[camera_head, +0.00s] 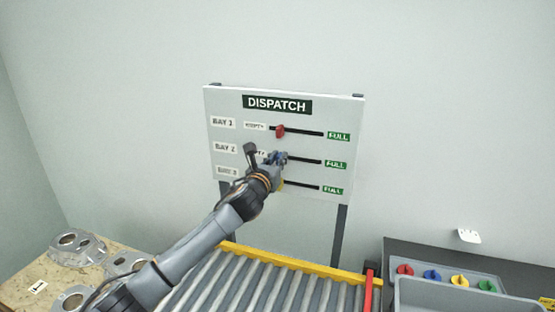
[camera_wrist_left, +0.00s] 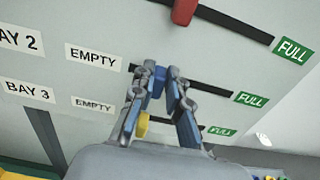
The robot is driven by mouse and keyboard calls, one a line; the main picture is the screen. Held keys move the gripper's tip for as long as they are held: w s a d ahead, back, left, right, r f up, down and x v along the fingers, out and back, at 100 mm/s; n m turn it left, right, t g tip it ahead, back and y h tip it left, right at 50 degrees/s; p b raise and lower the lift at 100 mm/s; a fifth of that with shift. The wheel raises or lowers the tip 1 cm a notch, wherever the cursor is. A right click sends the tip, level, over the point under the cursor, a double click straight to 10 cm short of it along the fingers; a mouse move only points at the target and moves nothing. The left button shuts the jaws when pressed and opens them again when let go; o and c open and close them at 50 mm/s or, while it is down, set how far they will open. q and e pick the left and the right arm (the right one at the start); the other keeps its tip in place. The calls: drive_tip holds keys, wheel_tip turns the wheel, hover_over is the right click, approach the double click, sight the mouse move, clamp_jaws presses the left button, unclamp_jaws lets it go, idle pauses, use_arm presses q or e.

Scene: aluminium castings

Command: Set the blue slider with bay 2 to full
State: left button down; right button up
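The white DISPATCH board (camera_head: 240,105) carries three slider rows. In the bay 2 row, the blue slider (camera_wrist_left: 158,84) sits near the EMPTY end of its dark slot (camera_wrist_left: 205,86). The slot runs right to a green FULL label (camera_head: 336,165), which the left wrist view also shows (camera_wrist_left: 250,99). My left gripper (camera_head: 277,157) reaches the board at this slider. In the left wrist view its fingertips (camera_wrist_left: 161,74) are close together on either side of the blue slider and appear shut on it. The fingers partly hide the slider. My right gripper is not in view.
The red slider (camera_head: 280,131) is above in the bay 1 row. The yellow slider (camera_wrist_left: 142,125) is below in the bay 3 row, near my fingers. A roller conveyor (camera_head: 270,280) with a yellow rail (camera_head: 300,265) lies below the board. Castings (camera_head: 78,247) lie at the left.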

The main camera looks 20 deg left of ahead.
use_arm(q)
drive_tip(key=d+p, duration=0.1)
drive_tip(key=d, duration=0.6)
drive_tip(key=shift+s+d, duration=0.15)
drive_tip(key=shift+d, duration=0.1)
drive_tip(key=shift+a, duration=0.1)
drive_tip(key=shift+f, duration=0.1)
drive_tip(key=c, duration=1.5)
unclamp_jaws()
drive_tip(key=shift+c, duration=0.2)
drive_tip(key=shift+o, duration=1.1)
drive_tip(key=shift+d, duration=0.2)
drive_tip(key=shift+s+a, duration=0.1)
